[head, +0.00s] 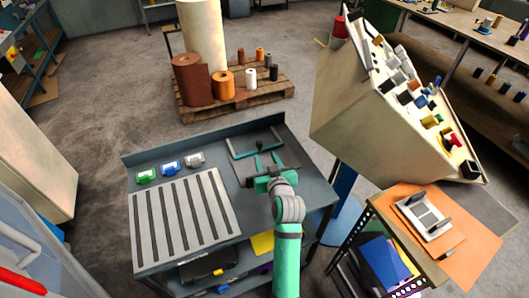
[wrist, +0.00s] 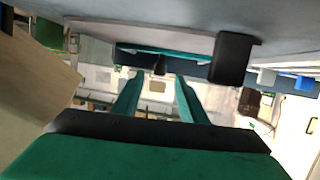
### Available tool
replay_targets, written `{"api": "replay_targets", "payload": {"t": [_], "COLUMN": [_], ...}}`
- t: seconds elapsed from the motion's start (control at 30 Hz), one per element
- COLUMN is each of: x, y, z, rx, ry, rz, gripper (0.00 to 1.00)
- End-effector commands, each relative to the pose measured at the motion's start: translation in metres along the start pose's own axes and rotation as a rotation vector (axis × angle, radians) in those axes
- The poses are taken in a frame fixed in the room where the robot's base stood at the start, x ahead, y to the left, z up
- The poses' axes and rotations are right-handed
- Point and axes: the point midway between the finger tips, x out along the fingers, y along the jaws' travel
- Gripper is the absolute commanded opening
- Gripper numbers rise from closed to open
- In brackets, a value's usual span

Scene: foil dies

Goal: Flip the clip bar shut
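The clip bar (head: 243,155) is a thin teal bar on a dark plate at the back right of the grey workbench. It also shows in the wrist view as a teal strip (wrist: 180,52) along a pale plate, with a black block (wrist: 233,58) at its right and a small black knob (wrist: 160,65) near its middle. My gripper (head: 267,158) is over the front of the dark plate, close to the bar. In the wrist view my two teal fingers (wrist: 158,85) are apart with nothing between them. I cannot tell whether they touch the bar, or its exact tilt.
A grooved light plate (head: 185,215) covers the bench's left half. Green (head: 146,177), blue (head: 171,168) and white (head: 195,159) small items stand behind it. A slanted control console (head: 345,105) rises close on the right. An orange-topped side table (head: 470,240) stands front right.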

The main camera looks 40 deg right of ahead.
Motion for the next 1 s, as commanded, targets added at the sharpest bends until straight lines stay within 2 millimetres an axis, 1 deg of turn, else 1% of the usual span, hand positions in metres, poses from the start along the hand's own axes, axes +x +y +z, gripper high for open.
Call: {"api": "replay_targets", "payload": {"t": [0.03, 0.1, 0.2, 0.3, 1.0], "x": [-0.008, -0.017, -0.026, -0.030, -0.031], "y": [0.000, 0.001, 0.004, 0.006, 0.007], "z": [0.001, 0.000, 0.001, 0.001, 0.001], "rx": [0.001, 0.002, 0.003, 0.003, 0.003], "ry": [0.000, 0.001, -0.001, -0.002, -0.001], "rz": [0.000, 0.002, 0.005, 0.008, 0.010], "gripper": [0.39, 0.39, 0.39, 0.39, 0.39]}}
